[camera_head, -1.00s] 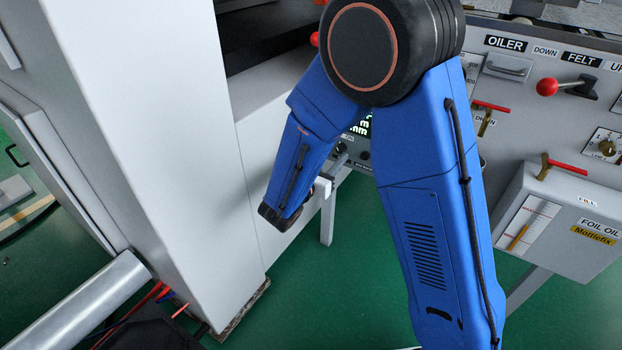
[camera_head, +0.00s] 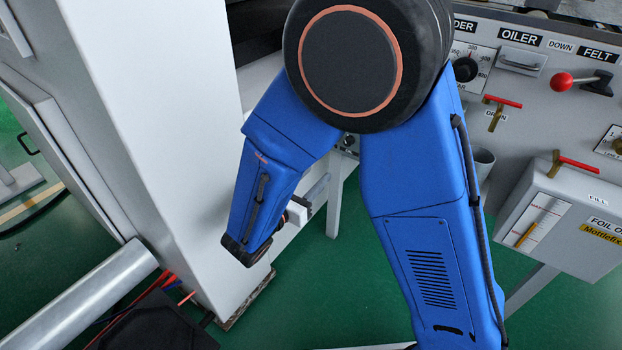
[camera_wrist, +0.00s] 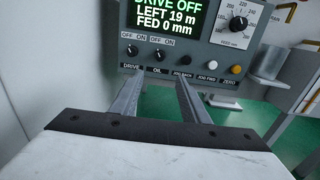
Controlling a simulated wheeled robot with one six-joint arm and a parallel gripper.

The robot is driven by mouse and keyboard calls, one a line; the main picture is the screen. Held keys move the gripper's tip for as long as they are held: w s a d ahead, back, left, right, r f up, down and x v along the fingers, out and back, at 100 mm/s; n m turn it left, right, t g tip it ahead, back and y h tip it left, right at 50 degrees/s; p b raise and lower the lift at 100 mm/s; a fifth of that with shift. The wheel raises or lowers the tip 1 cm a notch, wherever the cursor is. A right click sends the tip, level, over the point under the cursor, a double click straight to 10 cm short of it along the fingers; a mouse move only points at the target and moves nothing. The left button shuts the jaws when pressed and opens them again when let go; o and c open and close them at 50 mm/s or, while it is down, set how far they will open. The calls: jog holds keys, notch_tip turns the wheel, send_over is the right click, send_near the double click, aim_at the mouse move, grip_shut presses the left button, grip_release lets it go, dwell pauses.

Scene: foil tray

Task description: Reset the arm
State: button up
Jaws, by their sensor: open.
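My gripper (camera_wrist: 158,82) shows in the wrist view with its two grey fingers apart and nothing between them. The fingers point at a grey control panel (camera_wrist: 205,62) with a lit display reading "DRIVE OFF, LEFT 19 m, FED 0 mm". They appear apart from it, but the exact gap is hard to tell. In the head view my blue arm is folded, with its elbow high in the middle and the forearm hanging down to the left.
A tall light-grey machine column (camera_head: 165,130) stands close left of my forearm. On the right are a machine front with an OILER label (camera_head: 520,39), a red-knobbed lever (camera_head: 562,80) and a foil oil box (camera_head: 560,225). Green floor (camera_head: 350,270) is open below.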

jog(key=shift+s+a, duration=0.25)
jog(key=shift+s, duration=0.1)
dwell(0.3)
jog(key=s+d+r+m+g, duration=0.1)
jog(key=s+d+m+g, duration=0.25)
jog(key=d, duration=0.45)
jog(key=s+d+r+m+g, duration=0.1)
jog(key=s+d+m+g, duration=0.3)
jog(key=d, duration=0.4)
jog(key=s+d+r+m+g, duration=0.2)
jog(key=d+m+g, duration=0.2)
jog(key=d+m, duration=0.25)
jog(key=s+d+r+m+t+y, duration=0.1)
jog(key=s+r+m+y, duration=0.1)
jog(key=s+m+y, duration=0.3)
jog(key=s+d+r+m+t+y, duration=0.1)
jog(key=s+r+m+y, duration=0.1)
jog(key=s+m+y, duration=0.4)
jog(key=shift+s+d+r+m, duration=0.4)
jog(key=shift+s+m, duration=0.85)
jog(key=shift+m, duration=0.55)
